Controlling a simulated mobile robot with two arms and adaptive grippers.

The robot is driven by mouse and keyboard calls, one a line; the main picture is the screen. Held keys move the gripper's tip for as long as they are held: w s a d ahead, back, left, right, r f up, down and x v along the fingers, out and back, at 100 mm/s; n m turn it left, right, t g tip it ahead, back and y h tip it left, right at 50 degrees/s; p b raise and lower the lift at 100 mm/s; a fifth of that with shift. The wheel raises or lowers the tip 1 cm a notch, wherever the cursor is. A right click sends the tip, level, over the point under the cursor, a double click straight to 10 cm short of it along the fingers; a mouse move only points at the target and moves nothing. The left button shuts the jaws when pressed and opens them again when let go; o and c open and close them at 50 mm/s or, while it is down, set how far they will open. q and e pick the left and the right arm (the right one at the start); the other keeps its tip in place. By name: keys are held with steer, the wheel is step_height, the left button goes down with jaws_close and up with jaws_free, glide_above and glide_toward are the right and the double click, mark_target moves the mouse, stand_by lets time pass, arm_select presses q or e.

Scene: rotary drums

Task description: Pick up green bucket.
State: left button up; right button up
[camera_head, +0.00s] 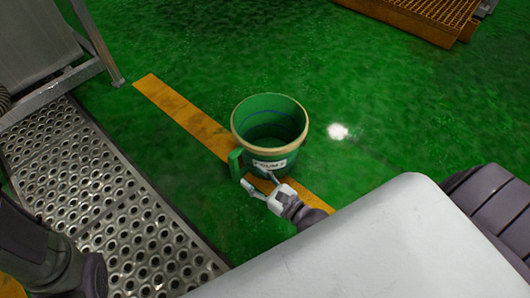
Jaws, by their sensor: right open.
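The green bucket (268,135) stands upright on the green floor, partly over a yellow stripe. It has a pale rim, a white label with dark lettering on its near side, and a green handle (236,163) at its left. Its inside looks empty. My right gripper (259,184) is at the bucket's near lower side, close to the handle, with its fingers apart. I cannot tell whether a finger touches the bucket. My left gripper is not in view; a dark part of my left arm shows at the lower left.
A perforated metal walkway (92,195) runs along the left, beside a grey metal frame (96,42). The yellow stripe (185,112) crosses the floor. An orange grated platform (425,14) is at the top right. The floor behind and right of the bucket is clear.

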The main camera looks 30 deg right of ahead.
mark_target(236, 164)
steer(key=x, duration=0.3)
steer(key=shift+w+b, duration=0.15)
steer(key=shift+b, duration=0.2)
steer(key=b+x, duration=0.3)
steer(key=x, duration=0.2)
steer(key=shift+w+a, duration=0.1)
steer(key=shift+a, duration=0.1)
jaws_close()
steer(key=shift+r, duration=0.15)
